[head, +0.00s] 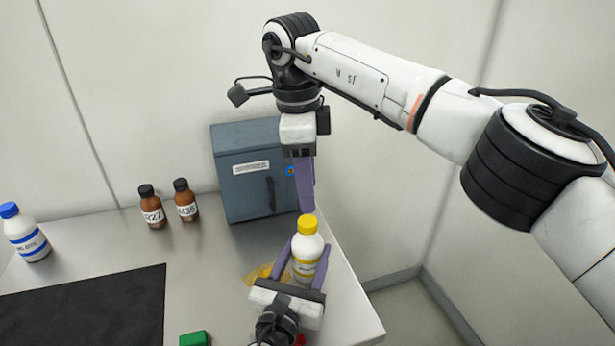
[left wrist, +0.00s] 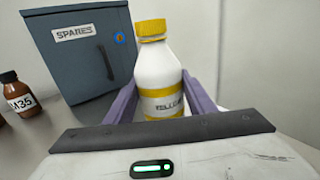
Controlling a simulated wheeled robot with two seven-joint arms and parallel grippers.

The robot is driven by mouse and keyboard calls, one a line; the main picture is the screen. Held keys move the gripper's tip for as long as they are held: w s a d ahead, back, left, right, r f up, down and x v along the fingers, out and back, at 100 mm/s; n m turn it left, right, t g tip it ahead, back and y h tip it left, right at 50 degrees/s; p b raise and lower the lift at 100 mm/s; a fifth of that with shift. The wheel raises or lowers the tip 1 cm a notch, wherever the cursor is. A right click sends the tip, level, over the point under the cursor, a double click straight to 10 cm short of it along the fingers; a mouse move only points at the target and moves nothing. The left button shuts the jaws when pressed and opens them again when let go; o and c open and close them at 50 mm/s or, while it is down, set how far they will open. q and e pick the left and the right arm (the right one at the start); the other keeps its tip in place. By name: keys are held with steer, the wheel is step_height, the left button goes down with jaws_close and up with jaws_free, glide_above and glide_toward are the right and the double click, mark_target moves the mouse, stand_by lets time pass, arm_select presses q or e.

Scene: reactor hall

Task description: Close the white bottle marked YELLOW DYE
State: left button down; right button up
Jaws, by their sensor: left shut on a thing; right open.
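The white bottle (head: 308,250) has a yellow cap (head: 307,224) and a yellow label band; in the left wrist view the bottle (left wrist: 160,75) stands upright and its label partly reads "YELLO". The yellow cap (left wrist: 151,29) sits on top of its neck; I cannot tell how tight it is. My left gripper (head: 305,262) is shut on the bottle's body, one purple finger on each side. My right gripper (head: 305,208) points down just above the cap, open and apparently empty; its fingers overlap in the head view.
A grey-blue SPARES box (head: 245,180) stands behind. Two brown bottles (head: 153,210) (head: 186,203) and a blue-capped white bottle (head: 26,235) stand to the left. A black mat (head: 85,310), a green block (head: 194,339) and a yellow patch (head: 258,275) lie on the table. The table's right edge is close.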

mark_target(308, 221)
steer(key=n, duration=0.4)
steer(key=shift+r, duration=0.25)
steer(key=n, duration=0.3)
steer(key=n+y, duration=0.1)
steer(key=shift+w+r+n, duration=0.1)
steer(key=shift+r+n, duration=0.15)
steer(key=shift+n, duration=0.05)
steer(key=shift+f, duration=4.05)
